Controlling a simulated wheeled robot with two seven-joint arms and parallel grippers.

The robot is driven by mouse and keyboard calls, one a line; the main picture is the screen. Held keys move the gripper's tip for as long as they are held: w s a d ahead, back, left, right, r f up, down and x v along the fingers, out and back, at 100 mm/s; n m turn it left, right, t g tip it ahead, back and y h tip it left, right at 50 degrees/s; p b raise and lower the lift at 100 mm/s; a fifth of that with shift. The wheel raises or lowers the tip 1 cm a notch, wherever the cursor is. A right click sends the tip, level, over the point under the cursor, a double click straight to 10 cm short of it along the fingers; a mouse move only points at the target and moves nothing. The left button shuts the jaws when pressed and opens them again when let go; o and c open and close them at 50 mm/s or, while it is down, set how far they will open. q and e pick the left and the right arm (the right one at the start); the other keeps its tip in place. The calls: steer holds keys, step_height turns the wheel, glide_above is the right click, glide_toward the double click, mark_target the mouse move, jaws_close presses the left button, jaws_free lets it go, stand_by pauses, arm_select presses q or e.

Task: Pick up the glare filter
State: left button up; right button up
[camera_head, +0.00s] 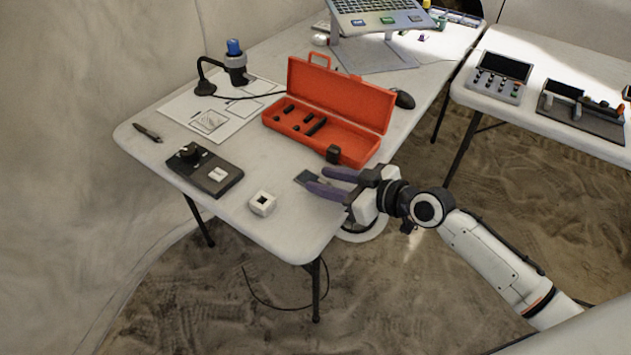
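A small dark, flat, glassy plate (303,178), which looks like the glare filter, lies on the white table near its right edge, in front of the orange case. My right gripper (318,180) reaches in from the right with its two purple fingers apart. The fingertips are right at the plate, and part of the plate lies in the gap between them. I cannot tell whether the fingers touch it. My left gripper is not in view.
An open orange case (345,93) with dark items stands just behind, with a small black block (333,154) at its front. A white cube (262,203) and a black knob box (204,170) are to the left. A paper sheet (233,126) lies farther back.

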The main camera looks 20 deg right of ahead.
jaws_close()
